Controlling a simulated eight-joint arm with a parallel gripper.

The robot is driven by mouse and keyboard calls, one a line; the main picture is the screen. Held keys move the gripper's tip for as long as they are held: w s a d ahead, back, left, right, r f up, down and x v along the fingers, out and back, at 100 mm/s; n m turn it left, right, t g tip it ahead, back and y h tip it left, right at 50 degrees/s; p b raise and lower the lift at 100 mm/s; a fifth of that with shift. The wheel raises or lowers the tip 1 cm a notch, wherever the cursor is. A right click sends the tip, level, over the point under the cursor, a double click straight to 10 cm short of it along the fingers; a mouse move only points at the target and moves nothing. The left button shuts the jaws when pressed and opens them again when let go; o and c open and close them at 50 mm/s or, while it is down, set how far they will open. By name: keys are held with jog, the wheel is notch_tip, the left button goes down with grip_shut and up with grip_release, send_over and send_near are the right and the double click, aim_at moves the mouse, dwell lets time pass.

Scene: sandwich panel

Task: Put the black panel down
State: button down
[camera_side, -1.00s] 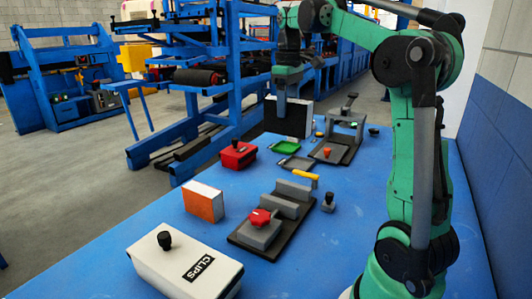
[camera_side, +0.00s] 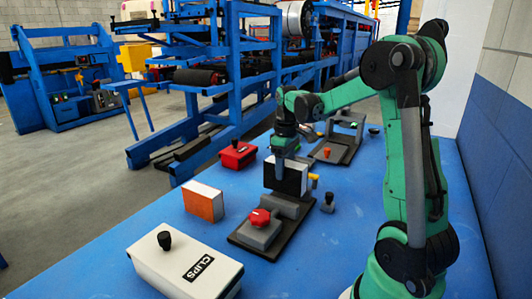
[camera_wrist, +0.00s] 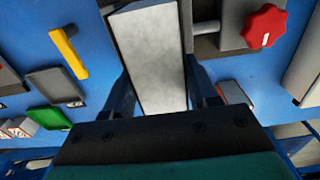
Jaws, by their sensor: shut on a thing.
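My gripper (camera_side: 284,158) is shut on the black panel (camera_side: 284,179), which is upright with a black face and a pale edge. In the wrist view the panel's pale edge (camera_wrist: 150,60) lies between the two fingers. The panel is at the far end of a fixture (camera_side: 262,236) with grey blocks on a dark base and a red star knob (camera_side: 259,218). The knob also shows in the wrist view (camera_wrist: 264,27). The panel hides the fixture's far block, so I cannot tell whether its lower edge touches the fixture.
An orange and white block (camera_side: 203,202) stands left of the fixture. A white CLIPS box (camera_side: 185,262) is in front. A red box (camera_side: 237,155), a yellow handle (camera_wrist: 67,52), a green tray (camera_wrist: 47,117) and a second fixture (camera_side: 338,148) are around. A black-knobbed piece (camera_side: 328,202) stands close right.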

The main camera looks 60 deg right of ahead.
aim_at(284, 184)
jog(key=shift+f, duration=2.35)
jog(key=shift+f, duration=0.2)
jog(key=shift+c, duration=1.2)
grip_release()
notch_tip(284, 184, up, 5)
jog(key=shift+a+r, duration=0.1)
jog(key=shift+r, duration=0.1)
jog(key=a+r+t, duration=0.1)
jog(key=a, duration=0.2)
jog(key=a+r+t, duration=0.1)
jog(key=a, duration=0.2)
jog(key=w+a+r+h, duration=0.1)
jog(key=a, duration=0.3)
jog(key=shift+r+t, duration=0.15)
jog(key=shift+t, duration=0.25)
jog(key=shift+o, duration=0.4)
jog(key=s+a+t+y, duration=0.1)
jog(key=a+t, duration=0.3)
jog(key=a, duration=0.7)
jog(key=shift+s+a, duration=0.15)
jog(key=shift+s, duration=0.7)
